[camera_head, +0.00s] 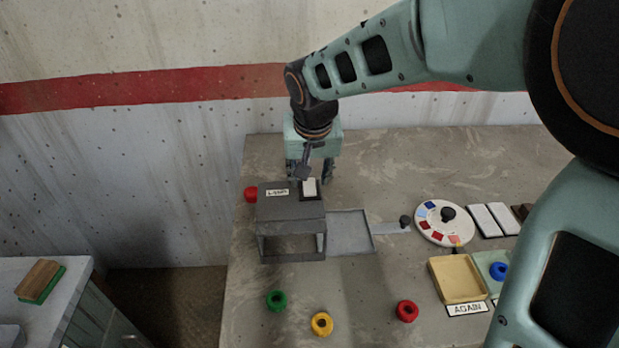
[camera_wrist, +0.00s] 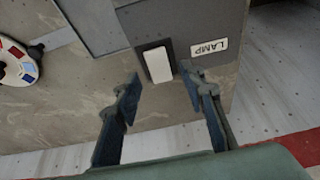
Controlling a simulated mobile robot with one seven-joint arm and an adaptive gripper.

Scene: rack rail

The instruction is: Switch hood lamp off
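The hood (camera_head: 290,207) is a grey box on the table with a label reading LAMP (camera_head: 278,192) on its top. A white rocker switch (camera_head: 310,187) sits beside the label on a dark mount. In the wrist view the switch (camera_wrist: 158,65) and the upside-down label (camera_wrist: 209,47) show clearly. My gripper (camera_wrist: 160,85) is open and empty, its two fingers apart with the switch just beyond and between their tips in that view. In the head view my gripper (camera_head: 311,175) is right behind the switch. I cannot tell whether it touches, or whether the lamp is lit.
A red ring (camera_head: 250,194) is left of the hood. A grey tray (camera_head: 349,232) adjoins its right side. A round dial (camera_head: 445,223), white blocks (camera_head: 485,221) and a yellow tray (camera_head: 457,279) stand farther right. Green (camera_head: 277,301), yellow (camera_head: 322,324) and red (camera_head: 407,311) rings lie in front.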

